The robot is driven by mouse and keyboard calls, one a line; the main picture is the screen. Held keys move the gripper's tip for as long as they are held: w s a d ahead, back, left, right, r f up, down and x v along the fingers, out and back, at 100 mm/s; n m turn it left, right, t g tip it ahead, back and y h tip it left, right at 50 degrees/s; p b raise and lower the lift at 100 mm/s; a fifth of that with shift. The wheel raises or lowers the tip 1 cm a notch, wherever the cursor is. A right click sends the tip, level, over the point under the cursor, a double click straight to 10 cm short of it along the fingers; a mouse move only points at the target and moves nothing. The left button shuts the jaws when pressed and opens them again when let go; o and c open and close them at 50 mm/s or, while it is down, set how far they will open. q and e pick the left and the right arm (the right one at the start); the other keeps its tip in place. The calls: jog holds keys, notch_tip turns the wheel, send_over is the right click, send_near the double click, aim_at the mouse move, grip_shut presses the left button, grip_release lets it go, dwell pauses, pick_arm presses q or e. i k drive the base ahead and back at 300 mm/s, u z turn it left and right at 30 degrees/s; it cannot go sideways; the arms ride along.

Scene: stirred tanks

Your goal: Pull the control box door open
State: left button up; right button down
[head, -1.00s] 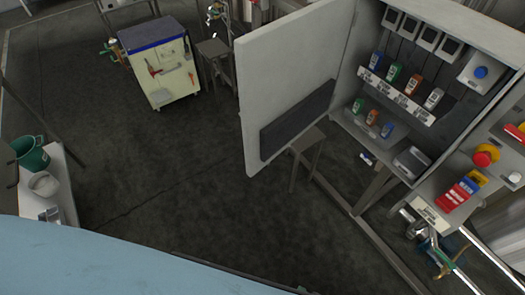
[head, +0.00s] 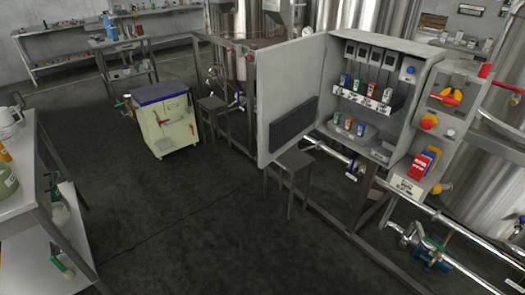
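The control box (head: 402,60) is a light grey cabinet mounted on a metal frame at the right of the head view. Its door (head: 289,78) stands wide open, swung out to the left, with a dark panel (head: 294,125) on its lower inner face. Inside the box, several coloured switches hang on a labelled rail (head: 369,93), with more on the shelf below. Neither of my grippers shows in the head view, so their distance from the door cannot be seen.
A cream tool cart (head: 164,130) stands on the dark floor left of the door. A stool (head: 292,160) is below the door. A shelf table (head: 30,165) lines the left edge. Pipes (head: 465,240) run at lower right. The floor in the middle is clear.

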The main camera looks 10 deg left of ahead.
aim_at(289, 73)
jog(key=u, duration=0.85)
jog(key=i, duration=1.25)
jog(key=z, duration=0.4)
